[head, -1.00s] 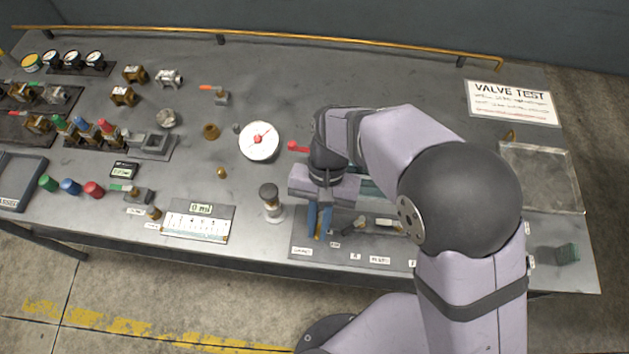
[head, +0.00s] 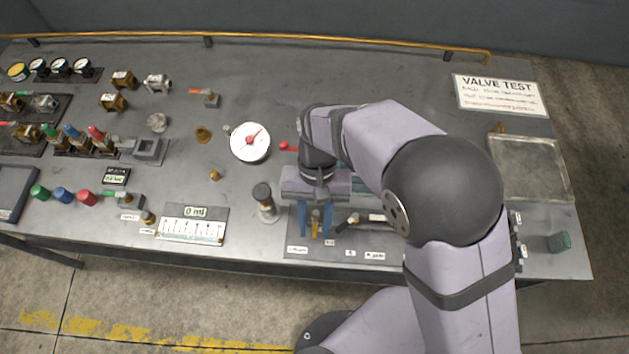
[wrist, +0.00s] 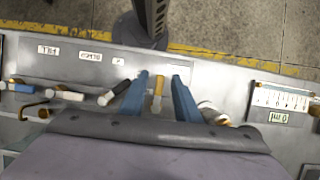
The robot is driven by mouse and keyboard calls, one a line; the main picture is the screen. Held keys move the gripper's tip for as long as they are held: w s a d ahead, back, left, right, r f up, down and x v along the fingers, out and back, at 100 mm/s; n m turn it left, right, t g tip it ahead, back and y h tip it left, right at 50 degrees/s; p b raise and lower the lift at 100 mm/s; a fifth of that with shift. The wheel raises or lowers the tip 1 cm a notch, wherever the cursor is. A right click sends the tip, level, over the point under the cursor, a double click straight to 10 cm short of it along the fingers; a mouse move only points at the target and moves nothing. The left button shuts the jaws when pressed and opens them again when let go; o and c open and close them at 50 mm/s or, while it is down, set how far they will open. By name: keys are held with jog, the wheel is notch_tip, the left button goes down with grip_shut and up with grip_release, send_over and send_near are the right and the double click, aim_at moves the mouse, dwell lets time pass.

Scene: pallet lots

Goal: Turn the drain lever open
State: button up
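My gripper (head: 315,234) is open at the front of the bench, fingers pointing down. In the wrist view its blue fingers (wrist: 160,97) stand either side of a slim yellow-brass piece (wrist: 157,90). A gap shows on both sides, so it is not gripped. The same piece shows in the head view (head: 315,222), on a labelled grey plate (head: 300,241). Other levers in view are a green-handled one (head: 110,194), a red handle (head: 288,146) beside the dial and an orange-handled one (head: 196,91). The labels are too small to tell which is the drain lever.
A dark-capped clear bottle (head: 265,203) stands just left of my gripper. Further left is a 0 ml scale (head: 190,228). A white dial (head: 249,142) stands behind. More small parts (wrist: 66,95) lie along the grey plate. A shallow tray (head: 530,165) is at right.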

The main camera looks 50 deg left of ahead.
aim_at(316, 218)
jog(key=shift+b+v, duration=1.05)
jog(key=shift+v, duration=2.55)
jog(key=shift+w, duration=0.1)
jog(key=w+d+m+y, duration=0.3)
jog(key=w+d+m, duration=0.2)
jog(key=w+d, duration=1.15)
jog(key=s+d+f+m+t, duration=0.1)
jog(key=d+m+t, duration=0.1)
jog(key=d, duration=0.9)
jog(key=s+d+f+m+t, duration=0.1)
jog(key=s+d+m, duration=0.1)
jog(key=d, duration=0.9)
notch_tip(316, 218, down, 36)
jog(key=b, duration=3.6)
jog(key=shift+w+a+r, duration=0.15)
jog(key=shift+w+a, duration=0.05)
jog(key=shift+a, duration=0.05)
